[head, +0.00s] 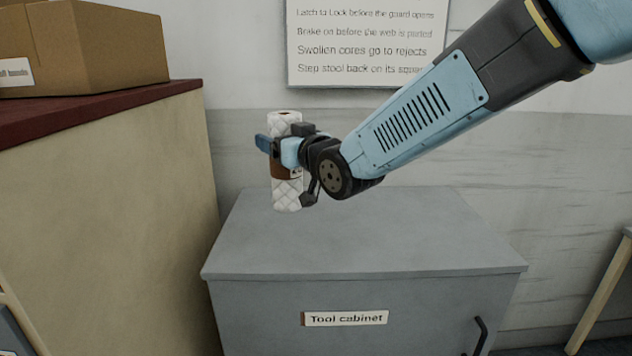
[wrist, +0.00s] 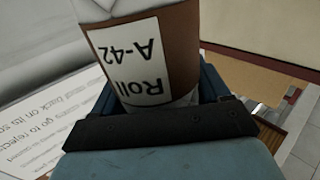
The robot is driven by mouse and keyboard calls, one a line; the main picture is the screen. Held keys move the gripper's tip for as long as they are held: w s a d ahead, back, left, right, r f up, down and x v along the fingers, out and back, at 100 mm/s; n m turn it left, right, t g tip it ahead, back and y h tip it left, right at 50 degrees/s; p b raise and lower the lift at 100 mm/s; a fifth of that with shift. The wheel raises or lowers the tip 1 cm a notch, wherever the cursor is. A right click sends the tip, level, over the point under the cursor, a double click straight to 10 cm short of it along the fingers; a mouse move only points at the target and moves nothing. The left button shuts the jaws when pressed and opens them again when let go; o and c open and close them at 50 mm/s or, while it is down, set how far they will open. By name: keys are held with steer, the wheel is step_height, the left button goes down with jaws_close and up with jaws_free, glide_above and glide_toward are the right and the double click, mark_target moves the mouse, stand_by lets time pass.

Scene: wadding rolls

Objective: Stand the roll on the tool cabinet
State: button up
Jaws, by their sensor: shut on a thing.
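The roll (head: 287,194) is white and quilted with a brown band round its middle. It is upright in the head view, over the back left part of the tool cabinet (head: 370,245). My gripper (head: 277,146) is shut on the roll around its middle. In the wrist view the roll's brown band (wrist: 181,45) carries a white label reading "Roll A-42", upside down. The roll's lower end appears close to the cabinet's grey top; I cannot tell whether it touches. The cabinet has a "Tool cabinet" label on its front, and its top is otherwise bare.
A cardboard box (head: 85,45) stands on a taller cream unit with a dark red top (head: 110,105) at the left, close beside the cabinet. A sign (head: 365,40) hangs on the wall behind. A table leg (head: 602,290) shows at the right.

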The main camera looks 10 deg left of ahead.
steer(key=w+d+f, duration=0.3)
steer(key=w+f, duration=0.4)
steer(key=f, duration=0.3)
steer(key=shift+d+f, duration=0.25)
steer(key=shift+d, duration=0.1)
steer(key=shift+w, duration=0.1)
steer(key=o, duration=1)
steer(key=shift+o, duration=0.2)
steer(key=v, duration=1.2)
